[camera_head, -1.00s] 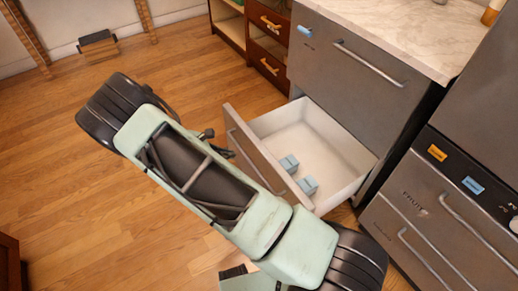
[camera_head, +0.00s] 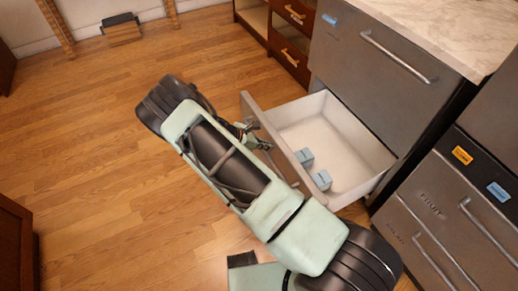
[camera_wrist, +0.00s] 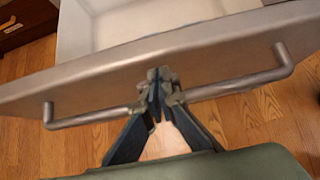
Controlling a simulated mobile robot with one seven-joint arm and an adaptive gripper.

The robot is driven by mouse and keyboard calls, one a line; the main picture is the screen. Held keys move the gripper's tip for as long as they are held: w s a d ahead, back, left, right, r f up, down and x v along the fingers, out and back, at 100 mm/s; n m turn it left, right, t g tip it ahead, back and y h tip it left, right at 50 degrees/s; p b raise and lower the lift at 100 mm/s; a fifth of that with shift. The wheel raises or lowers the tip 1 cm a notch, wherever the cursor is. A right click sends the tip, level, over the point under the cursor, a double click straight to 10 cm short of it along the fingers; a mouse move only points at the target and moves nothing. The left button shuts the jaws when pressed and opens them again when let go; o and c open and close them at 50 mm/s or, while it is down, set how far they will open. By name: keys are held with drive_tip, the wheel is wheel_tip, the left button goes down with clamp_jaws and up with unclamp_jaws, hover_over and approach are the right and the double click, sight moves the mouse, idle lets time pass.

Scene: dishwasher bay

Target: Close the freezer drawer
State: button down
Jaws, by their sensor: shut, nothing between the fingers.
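The freezer drawer (camera_head: 345,140) is pulled out below a grey cabinet front. Its inside is white and holds two small blue blocks (camera_head: 304,157) (camera_head: 321,180). In the wrist view the drawer front (camera_wrist: 190,60) crosses the picture, with a metal bar handle (camera_wrist: 235,87) along it. My gripper (camera_wrist: 158,88) is shut and empty, its fingertips together at the middle of the handle, close to the drawer front. I cannot tell whether they touch it. In the head view my gripper (camera_head: 252,133) is partly hidden by my arm.
Grey appliance fronts (camera_head: 430,210) with bar handles stand right of the drawer. A pale marble counter (camera_head: 440,30) lies above it. Brown wooden drawers (camera_head: 293,35) stand behind. The wooden floor (camera_head: 100,150) left of my arm is clear. A dark brown cabinet (camera_head: 15,245) stands at lower left.

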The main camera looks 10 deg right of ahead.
drive_tip(key=shift+w+d, duration=0.1)
drive_tip(key=shift+d, duration=0.2)
